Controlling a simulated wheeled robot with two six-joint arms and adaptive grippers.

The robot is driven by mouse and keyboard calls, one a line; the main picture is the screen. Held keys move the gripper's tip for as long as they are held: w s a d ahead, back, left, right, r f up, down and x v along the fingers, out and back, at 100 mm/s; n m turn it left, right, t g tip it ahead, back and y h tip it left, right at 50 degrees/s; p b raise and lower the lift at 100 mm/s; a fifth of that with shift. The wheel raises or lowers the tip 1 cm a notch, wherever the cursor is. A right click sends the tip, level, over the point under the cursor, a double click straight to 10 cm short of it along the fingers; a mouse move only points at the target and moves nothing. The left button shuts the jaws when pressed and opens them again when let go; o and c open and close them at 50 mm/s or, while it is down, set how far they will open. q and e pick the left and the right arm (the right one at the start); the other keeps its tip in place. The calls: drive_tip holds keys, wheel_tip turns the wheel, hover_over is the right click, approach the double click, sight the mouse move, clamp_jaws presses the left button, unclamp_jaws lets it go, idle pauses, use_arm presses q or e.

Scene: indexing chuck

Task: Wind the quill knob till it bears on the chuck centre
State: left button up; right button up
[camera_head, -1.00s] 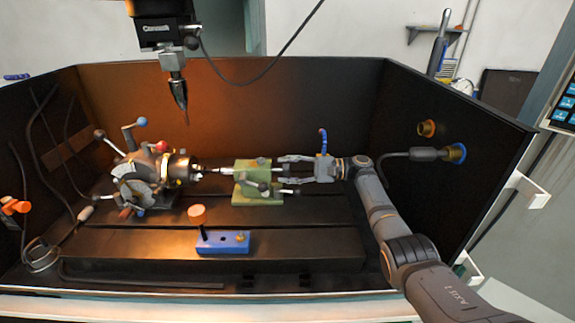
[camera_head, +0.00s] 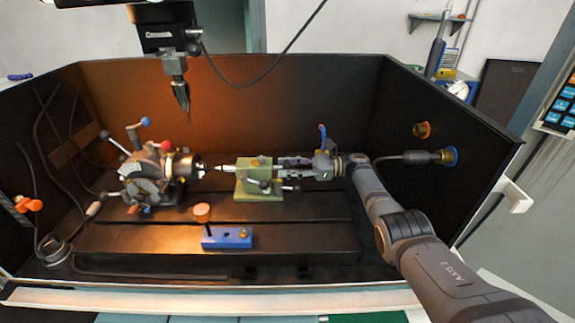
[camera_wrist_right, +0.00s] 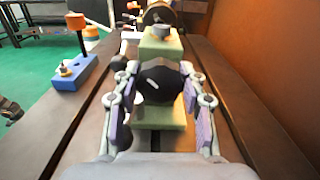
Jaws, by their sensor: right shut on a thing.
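The indexing chuck (camera_head: 181,166) sits at the left of the machine bed in the head view, its face turned right towards the green tailstock (camera_head: 258,180). The pale quill (camera_head: 228,168) sticks out of the tailstock's left side, in line with the chuck centre; I cannot tell whether its tip touches. My right gripper (camera_head: 284,164) is at the tailstock's right end. In the right wrist view its fingers (camera_wrist_right: 159,84) are shut on the black quill knob (camera_wrist_right: 160,80), one on each side. The gripper hides the knob in the head view. My left gripper is not in view.
A blue block (camera_head: 227,238) with an orange-topped post stands on the bed in front. A spindle with a pointed tool (camera_head: 181,92) hangs above the chuck. A lever with a dark ball (camera_head: 291,188) is just below the gripper. Dark walls enclose the bed.

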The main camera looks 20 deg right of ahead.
drive_tip(key=m, duration=0.4)
drive_tip(key=shift+m+p, duration=0.3)
drive_tip(key=shift+p, duration=0.05)
drive_tip(key=shift+f+m, duration=0.1)
drive_tip(key=shift+m, duration=2.1)
drive_tip(key=o, duration=1.2)
drive_tip(key=shift+c, duration=0.2)
